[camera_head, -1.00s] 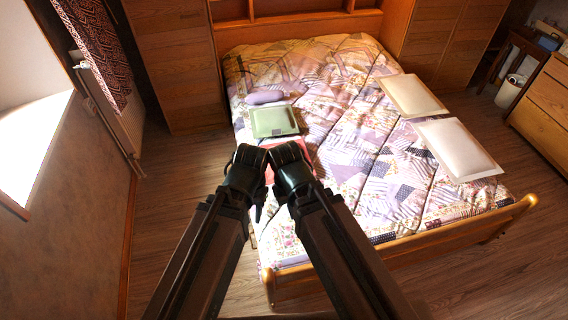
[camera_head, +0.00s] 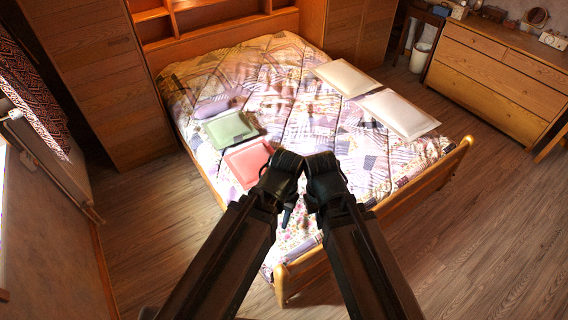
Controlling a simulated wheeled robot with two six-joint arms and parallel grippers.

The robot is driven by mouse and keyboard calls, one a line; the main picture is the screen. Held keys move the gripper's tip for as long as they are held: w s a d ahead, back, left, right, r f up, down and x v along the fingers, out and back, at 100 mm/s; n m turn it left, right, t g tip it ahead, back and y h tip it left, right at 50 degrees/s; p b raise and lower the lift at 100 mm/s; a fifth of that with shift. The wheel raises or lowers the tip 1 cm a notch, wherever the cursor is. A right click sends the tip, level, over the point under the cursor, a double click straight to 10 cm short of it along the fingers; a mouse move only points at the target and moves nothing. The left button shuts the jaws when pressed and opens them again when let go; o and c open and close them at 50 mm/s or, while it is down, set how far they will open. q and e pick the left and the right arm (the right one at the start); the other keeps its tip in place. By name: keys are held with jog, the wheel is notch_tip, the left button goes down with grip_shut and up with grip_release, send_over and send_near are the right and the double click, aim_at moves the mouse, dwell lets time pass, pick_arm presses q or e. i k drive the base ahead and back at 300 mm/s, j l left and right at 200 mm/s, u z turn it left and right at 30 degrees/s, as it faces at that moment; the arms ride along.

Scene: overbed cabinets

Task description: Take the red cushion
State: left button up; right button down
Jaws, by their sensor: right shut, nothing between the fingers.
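The red cushion (camera_head: 245,162) lies flat on the left side of the bed, just below the green cushion (camera_head: 228,128) in the head view. Its lower right part is hidden behind my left arm. My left gripper (camera_head: 287,214) hangs below the dark wrist, just right of the cushion in the picture; its fingers are too small and dark to read. My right gripper (camera_head: 317,212) is shut and empty, beside the left one and farther right of the cushion. Neither gripper holds the cushion.
The bed (camera_head: 300,118) has a wooden footboard (camera_head: 425,183) near my arms. A purple cushion (camera_head: 212,108) and two white cushions (camera_head: 345,77) (camera_head: 400,113) lie on it. A dresser (camera_head: 495,85) stands at the right. Wooden floor is free at left and right.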

aim_at(245, 163)
jog(key=i+j+z, duration=0.15)
jog(key=j+z, duration=0.65)
jog(key=i+j+z, duration=0.1)
jog(key=j+z, duration=0.6)
jog(key=j, duration=0.75)
jog(key=j+z, duration=0.2)
jog(key=j, duration=1.3)
jog(key=k, duration=0.05)
